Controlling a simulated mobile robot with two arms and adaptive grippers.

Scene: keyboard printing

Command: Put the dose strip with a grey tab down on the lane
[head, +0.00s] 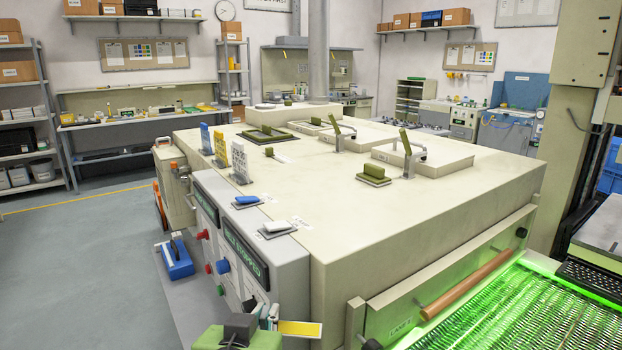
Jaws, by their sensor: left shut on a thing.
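My left gripper (258,327), with a green body and dark fingers, is at the bottom edge, in front of the grey control panel. It is shut on a dose strip (300,328), yellow with a pale border, which sticks out to the right. The strip's tab is hidden or too small to make out at the fingers. The lane (520,312) is a mesh belt lit bright green at the lower right. The strip is left of the lane and apart from it. My right gripper is not in view.
A large cream machine housing (330,215) fills the middle. A brown roller bar (468,284) runs along its front panel, beside the lane. A control panel (215,235) with buttons is at left. Blue (247,200) and white (277,227) blocks sit on its top. A black keyboard-like part (592,275) stands right.

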